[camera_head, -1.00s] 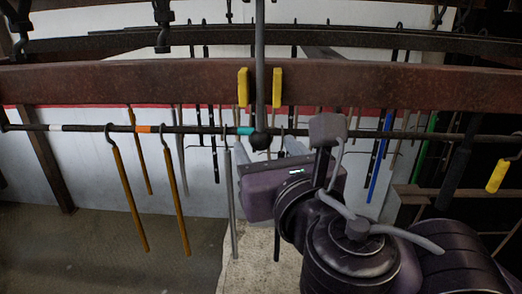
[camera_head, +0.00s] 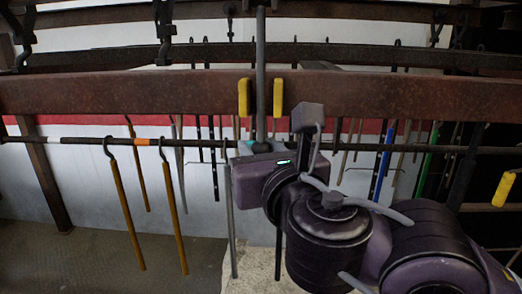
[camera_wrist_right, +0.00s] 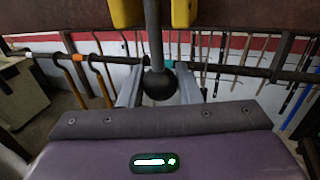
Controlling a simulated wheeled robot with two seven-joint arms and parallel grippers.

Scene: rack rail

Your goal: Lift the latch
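The latch looks like a grey upright rod (camera_head: 261,75) in front of the rust-brown beam, between two yellow blocks. Its lower end carries a dark ball, which shows in the right wrist view (camera_wrist_right: 158,85). My right gripper (camera_wrist_right: 160,88) is open, with one pale finger on each side of the ball in that view. I cannot tell whether either finger touches it. In the head view the purple body of my right gripper hides most of the fingers. My left gripper is not in view.
The rust-brown beam (camera_head: 130,92) runs across the view. A dark horizontal rail (camera_head: 75,141) with coloured bands runs below it. Orange hooked rods (camera_head: 122,215) hang from the rail at left, and a grey rod (camera_head: 231,225) hangs close to my right gripper.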

